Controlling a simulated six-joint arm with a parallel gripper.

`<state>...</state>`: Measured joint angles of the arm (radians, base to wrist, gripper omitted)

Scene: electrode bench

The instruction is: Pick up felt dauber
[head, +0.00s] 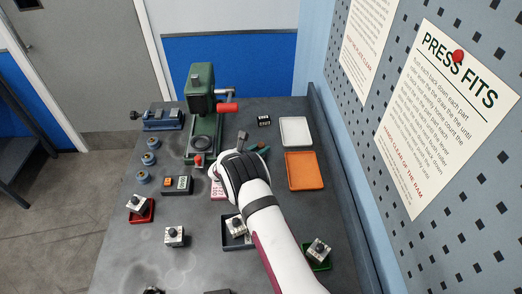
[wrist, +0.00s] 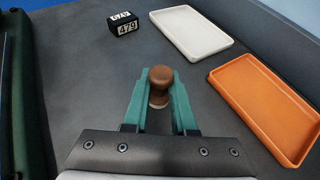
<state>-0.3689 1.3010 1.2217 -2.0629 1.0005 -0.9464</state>
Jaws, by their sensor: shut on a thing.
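The felt dauber (wrist: 160,73) shows in the wrist view as a brown, round-topped wooden knob with a narrower body below. My gripper (wrist: 160,86) has its two green fingers on either side of it, shut on it. I cannot tell whether the dauber touches the bench.
A white tray (wrist: 198,31) and an orange tray (wrist: 262,105) lie to the right. A black number block (wrist: 123,25) stands at the back. The green press (head: 200,110) stands to the left. Small trays with parts, including a red one (head: 141,216), sit nearer. Bare bench surrounds the dauber.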

